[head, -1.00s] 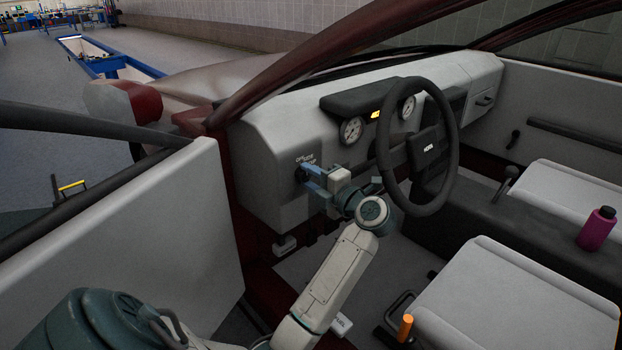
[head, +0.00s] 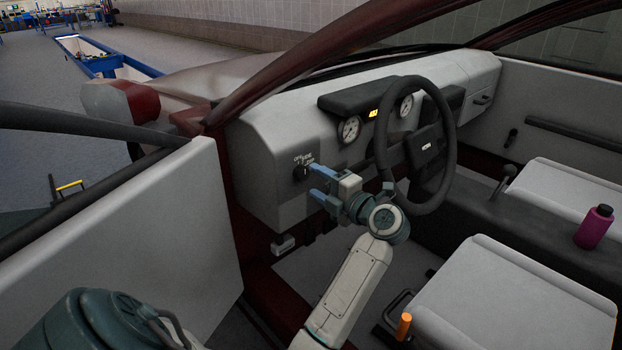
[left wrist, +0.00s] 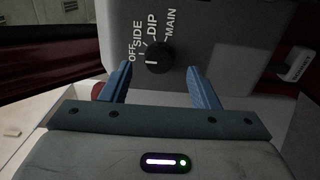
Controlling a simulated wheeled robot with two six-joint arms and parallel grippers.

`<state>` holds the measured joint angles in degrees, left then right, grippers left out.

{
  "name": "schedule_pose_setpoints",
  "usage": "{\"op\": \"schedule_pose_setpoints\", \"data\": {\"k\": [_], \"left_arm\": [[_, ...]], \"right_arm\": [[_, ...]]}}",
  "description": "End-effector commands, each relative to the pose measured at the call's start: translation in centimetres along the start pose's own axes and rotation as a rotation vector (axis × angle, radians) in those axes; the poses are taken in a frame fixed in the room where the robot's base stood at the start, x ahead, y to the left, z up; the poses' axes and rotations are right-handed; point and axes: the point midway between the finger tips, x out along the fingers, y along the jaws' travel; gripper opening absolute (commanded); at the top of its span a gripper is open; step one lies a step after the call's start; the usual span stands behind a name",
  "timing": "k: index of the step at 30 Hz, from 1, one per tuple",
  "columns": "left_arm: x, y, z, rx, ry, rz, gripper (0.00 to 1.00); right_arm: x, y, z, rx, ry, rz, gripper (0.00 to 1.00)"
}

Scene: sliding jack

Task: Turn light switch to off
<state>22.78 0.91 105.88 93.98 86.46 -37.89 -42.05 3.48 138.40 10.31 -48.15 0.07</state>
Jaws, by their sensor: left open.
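The light switch is a dark round knob (head: 301,173) on the left end of the grey dashboard, with white lettering above it. In the left wrist view the knob (left wrist: 159,58) stands beside the words OFF, SIDE, DIP and MAIN. A small white mark shows on it, but I cannot tell for certain which word it points to. My left gripper (head: 312,178) is open, its blue fingers facing the knob from a short way off. In the left wrist view the knob appears between the two fingertips (left wrist: 158,68), and nothing is held. My right gripper is not in view.
The steering wheel (head: 433,147) is just right of my left arm. The open car door (head: 150,230) stands to the left. A lever (head: 285,243) sits below the dashboard. Seats and a pink bottle (head: 595,227) are at the right.

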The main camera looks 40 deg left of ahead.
Motion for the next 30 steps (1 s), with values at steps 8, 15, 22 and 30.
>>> {"op": "schedule_pose_setpoints", "data": {"k": [8, 15, 22, 30], "left_arm": [[-4.9, -0.1, 0.0, 0.000, -0.001, -0.004, 0.55], [-6.9, -0.1, 0.0, 0.000, 0.000, -0.002, 0.55], [-7.2, -0.1, 0.0, 0.001, 0.000, 0.000, 0.55], [-7.2, -0.1, 0.0, 0.001, 0.000, -0.001, 0.55]], "right_arm": [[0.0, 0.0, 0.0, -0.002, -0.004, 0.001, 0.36], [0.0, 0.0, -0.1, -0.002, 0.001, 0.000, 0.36], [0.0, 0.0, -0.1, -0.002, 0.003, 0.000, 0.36], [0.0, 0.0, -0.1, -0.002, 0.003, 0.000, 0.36]]}}
